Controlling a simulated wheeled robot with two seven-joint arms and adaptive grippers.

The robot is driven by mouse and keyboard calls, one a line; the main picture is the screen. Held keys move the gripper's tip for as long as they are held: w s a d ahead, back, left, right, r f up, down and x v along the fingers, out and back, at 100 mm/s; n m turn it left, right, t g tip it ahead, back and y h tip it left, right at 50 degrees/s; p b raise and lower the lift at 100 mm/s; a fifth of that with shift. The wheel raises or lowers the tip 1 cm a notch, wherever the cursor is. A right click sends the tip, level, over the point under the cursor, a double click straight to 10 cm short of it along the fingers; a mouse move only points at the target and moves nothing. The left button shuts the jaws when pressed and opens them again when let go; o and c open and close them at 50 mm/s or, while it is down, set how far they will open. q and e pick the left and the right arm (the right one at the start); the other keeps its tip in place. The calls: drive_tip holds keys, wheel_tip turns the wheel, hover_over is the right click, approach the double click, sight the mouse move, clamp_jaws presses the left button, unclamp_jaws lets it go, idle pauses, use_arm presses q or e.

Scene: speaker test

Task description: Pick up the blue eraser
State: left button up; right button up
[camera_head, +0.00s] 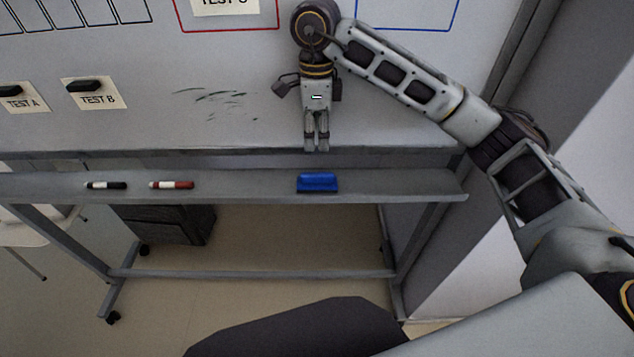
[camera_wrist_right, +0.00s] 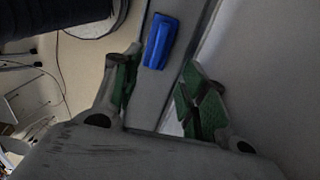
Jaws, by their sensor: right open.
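The blue eraser (camera_head: 317,182) lies on the grey tray (camera_head: 235,183) below the whiteboard, right of the markers. It also shows in the right wrist view (camera_wrist_right: 161,41), upper middle, beyond the fingers. My right gripper (camera_head: 316,146) points down above the eraser, apart from it, in front of the lower whiteboard. In the right wrist view my right gripper's (camera_wrist_right: 157,95) green-padded fingers are spread with nothing between them. My left gripper does not show.
A black marker (camera_head: 106,185) and a red marker (camera_head: 171,185) lie on the tray to the left. The whiteboard (camera_head: 180,125) rises behind, with scribbles and signs. A dark cabinet (camera_head: 180,222) stands below. The tray is clear around the eraser.

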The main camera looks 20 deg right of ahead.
hover_over(317, 174)
wheel_tip(317, 174, down, 6)
drive_tip(key=shift+w+r, duration=0.1)
drive_tip(key=shift+w, duration=0.05)
drive_tip(key=shift+f, duration=0.5)
drive_tip(key=shift+f+p, duration=0.45)
drive_tip(key=shift+f, duration=2.05)
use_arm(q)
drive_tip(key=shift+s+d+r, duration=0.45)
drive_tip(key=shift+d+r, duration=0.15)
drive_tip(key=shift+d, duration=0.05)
use_arm(e)
clamp_jaws()
